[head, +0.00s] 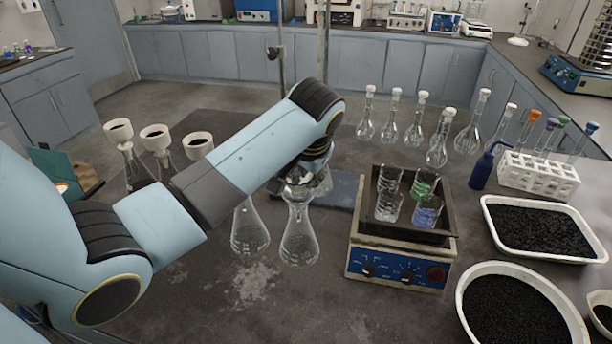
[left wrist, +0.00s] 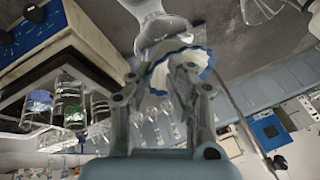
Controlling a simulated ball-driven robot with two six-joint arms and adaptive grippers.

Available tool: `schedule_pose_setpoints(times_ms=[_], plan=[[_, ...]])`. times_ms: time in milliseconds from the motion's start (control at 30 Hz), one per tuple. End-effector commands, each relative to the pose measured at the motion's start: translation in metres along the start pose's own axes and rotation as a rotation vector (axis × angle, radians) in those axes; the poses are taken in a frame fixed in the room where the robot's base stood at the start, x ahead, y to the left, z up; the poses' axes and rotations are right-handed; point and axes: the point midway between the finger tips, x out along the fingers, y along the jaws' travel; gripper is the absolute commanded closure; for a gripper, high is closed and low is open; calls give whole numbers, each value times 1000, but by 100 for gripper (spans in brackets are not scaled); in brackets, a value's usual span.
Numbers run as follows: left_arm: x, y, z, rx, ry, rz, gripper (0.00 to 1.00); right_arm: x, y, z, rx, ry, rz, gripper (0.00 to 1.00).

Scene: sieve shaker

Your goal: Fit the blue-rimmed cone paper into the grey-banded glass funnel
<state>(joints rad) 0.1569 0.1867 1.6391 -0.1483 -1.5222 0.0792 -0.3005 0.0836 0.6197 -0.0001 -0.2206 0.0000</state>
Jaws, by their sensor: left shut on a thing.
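The blue-rimmed cone paper (left wrist: 184,68) is white and pleated, and it sits between the fingers of my left gripper (left wrist: 166,88) in the left wrist view. The gripper is shut on it. A clear glass piece (left wrist: 155,38) lies just beyond the paper, very close to it; I cannot tell whether they touch. In the head view my left gripper (head: 308,170) is mostly hidden behind my own arm, above a glass funnel (head: 298,190) on a conical flask (head: 299,238). I cannot make out a grey band. My right gripper is not in view.
Another conical flask (head: 249,232) stands just left. A hotplate (head: 397,262) with a tray of beakers is close on the right. White-topped holders (head: 157,136) stand at the left, stoppered flasks (head: 413,122) at the back right. The bench front is clear.

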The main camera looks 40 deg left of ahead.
Motion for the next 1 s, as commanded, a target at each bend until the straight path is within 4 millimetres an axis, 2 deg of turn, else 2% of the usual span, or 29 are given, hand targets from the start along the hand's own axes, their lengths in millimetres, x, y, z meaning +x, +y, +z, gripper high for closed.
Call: schedule_pose_setpoints(times_ms=[1000], plan=[[23, 8, 8, 0, 0, 0, 95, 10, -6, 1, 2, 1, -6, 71]])
